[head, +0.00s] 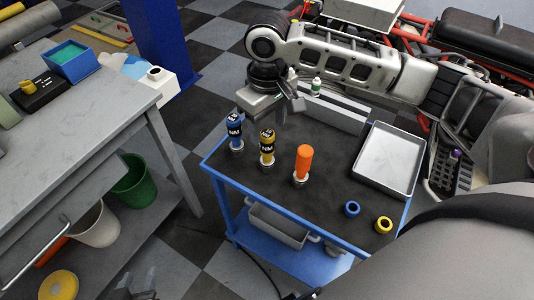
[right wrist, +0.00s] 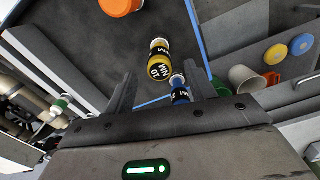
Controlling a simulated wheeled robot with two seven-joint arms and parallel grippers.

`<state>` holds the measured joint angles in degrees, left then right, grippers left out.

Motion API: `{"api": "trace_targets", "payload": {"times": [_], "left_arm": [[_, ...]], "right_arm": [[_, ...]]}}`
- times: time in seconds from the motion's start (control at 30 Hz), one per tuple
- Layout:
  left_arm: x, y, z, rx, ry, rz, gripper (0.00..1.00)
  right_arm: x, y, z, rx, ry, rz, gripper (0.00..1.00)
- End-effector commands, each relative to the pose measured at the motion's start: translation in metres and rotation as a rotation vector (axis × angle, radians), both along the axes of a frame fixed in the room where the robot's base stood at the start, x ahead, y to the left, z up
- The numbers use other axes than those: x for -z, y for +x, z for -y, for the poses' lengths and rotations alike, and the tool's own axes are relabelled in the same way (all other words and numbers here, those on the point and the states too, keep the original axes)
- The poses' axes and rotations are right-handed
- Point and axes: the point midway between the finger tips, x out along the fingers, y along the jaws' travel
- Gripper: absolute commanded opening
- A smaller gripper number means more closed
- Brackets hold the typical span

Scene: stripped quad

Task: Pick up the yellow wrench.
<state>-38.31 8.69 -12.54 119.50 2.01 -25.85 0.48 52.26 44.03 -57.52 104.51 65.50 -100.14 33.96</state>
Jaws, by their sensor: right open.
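The yellow wrench (head: 267,145) stands upright on the dark top of the blue cart, between a blue wrench (head: 235,130) and an orange-handled tool (head: 303,162). My right gripper (head: 294,98) is open and empty above the cart's far side, beyond the wrenches. In the right wrist view the yellow wrench (right wrist: 158,62) shows ahead of the spread fingers (right wrist: 163,90), apart from them. The blue wrench (right wrist: 179,92) shows nearer the right finger. A dark part at the bottom left of the head view seems to be my left gripper (head: 140,286); its jaws are unclear.
A metal tray (head: 388,160) lies on the cart's right, with a blue ring (head: 351,209) and a yellow ring (head: 383,224) in front. A grey workbench (head: 75,125) stands at left, with a green bin (head: 135,180) below. A small green-white bottle (head: 316,86) stands close to my right gripper.

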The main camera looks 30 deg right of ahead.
Motion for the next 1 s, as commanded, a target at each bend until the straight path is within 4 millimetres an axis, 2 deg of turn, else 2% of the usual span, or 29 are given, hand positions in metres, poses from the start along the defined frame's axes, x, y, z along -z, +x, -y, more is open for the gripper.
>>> {"api": "trace_targets", "payload": {"times": [0.1,0.3,0.6,0.87,0.9,1.0], "left_arm": [[-0.001,0.000,0.001,0.000,-0.005,0.005,0.36],[-0.003,0.001,0.002,-0.003,-0.011,0.009,0.36],[0.000,0.001,0.003,-0.009,-0.020,0.008,0.36],[0.000,0.001,0.003,-0.009,-0.021,0.005,0.36],[0.000,0.001,0.003,-0.009,-0.021,0.005,0.36],[0.000,0.001,0.002,-0.009,-0.021,0.005,0.36]], "right_arm": [[0.016,0.000,0.000,0.000,0.000,0.000,0.55],[0.029,0.001,0.000,0.001,0.000,0.001,0.55],[0.070,0.002,0.001,-0.001,-0.001,0.001,0.55],[0.074,0.002,0.000,-0.002,0.000,0.003,0.55],[0.074,0.002,0.000,-0.002,0.000,0.003,0.52],[0.074,0.002,0.000,-0.002,0.000,0.003,0.24]]}}
